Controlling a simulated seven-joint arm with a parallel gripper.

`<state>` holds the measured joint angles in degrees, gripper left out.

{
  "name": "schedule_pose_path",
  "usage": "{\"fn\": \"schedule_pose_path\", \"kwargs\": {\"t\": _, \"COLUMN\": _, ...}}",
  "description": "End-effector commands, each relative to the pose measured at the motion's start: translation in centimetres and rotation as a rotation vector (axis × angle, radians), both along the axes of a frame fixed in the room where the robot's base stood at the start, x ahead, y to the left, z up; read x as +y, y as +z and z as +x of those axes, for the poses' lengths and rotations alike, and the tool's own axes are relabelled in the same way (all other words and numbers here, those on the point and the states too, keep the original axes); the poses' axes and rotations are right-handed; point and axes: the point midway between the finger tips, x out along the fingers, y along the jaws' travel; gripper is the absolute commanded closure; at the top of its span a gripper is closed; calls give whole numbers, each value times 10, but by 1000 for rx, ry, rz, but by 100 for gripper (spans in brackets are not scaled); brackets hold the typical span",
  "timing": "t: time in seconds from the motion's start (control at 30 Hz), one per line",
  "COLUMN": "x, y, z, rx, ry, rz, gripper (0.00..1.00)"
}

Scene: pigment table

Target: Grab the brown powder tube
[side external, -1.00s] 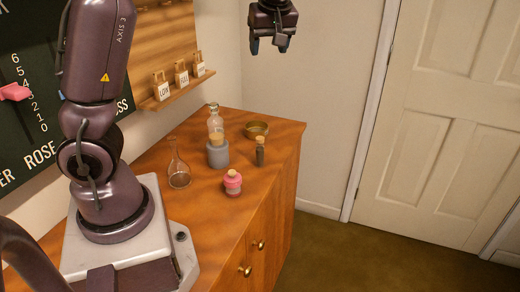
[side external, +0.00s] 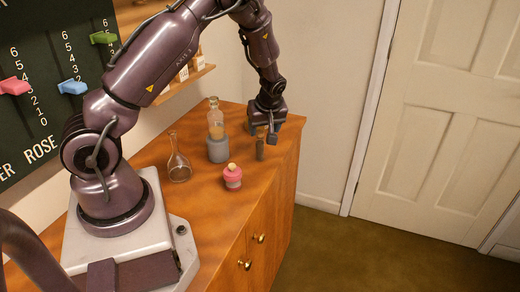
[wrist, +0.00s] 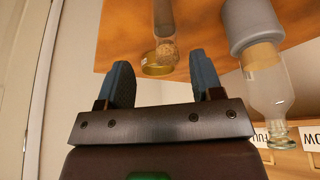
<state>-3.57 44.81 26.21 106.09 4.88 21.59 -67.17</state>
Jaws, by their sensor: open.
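The brown powder tube (side external: 260,152) stands upright near the far right of the wooden cabinet top. It is small and slim, and my gripper partly covers its top. In the wrist view the tube (wrist: 163,18) shows at the top, its cork end pointing down the picture. My gripper (side external: 264,134) is open just above and around the tube's upper end in the side view. In the wrist view the two blue-grey fingers (wrist: 162,70) are apart, and the tube lines up with the gap. Whether the fingers straddle the cork is not clear. Nothing is held.
A pink jar (side external: 232,178) and a glass flask (side external: 179,168) stand nearer. A brass dish (wrist: 158,67) lies behind the tube. The cabinet's right edge (side external: 300,130) is close.

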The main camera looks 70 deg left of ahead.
Motion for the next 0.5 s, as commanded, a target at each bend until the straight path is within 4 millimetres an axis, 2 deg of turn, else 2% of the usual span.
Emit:
{"fn": "schedule_pose_path", "kwargs": {"t": 0.23, "x": 7, "y": -19, "z": -2, "rx": 2, "ry": 1, "rz": -1, "gripper": 40}}
{"fn": "schedule_pose_path", "kwargs": {"t": 0.5, "x": 19, "y": -54, "z": -6, "rx": 2, "ry": 1, "rz": -1, "gripper": 40}}
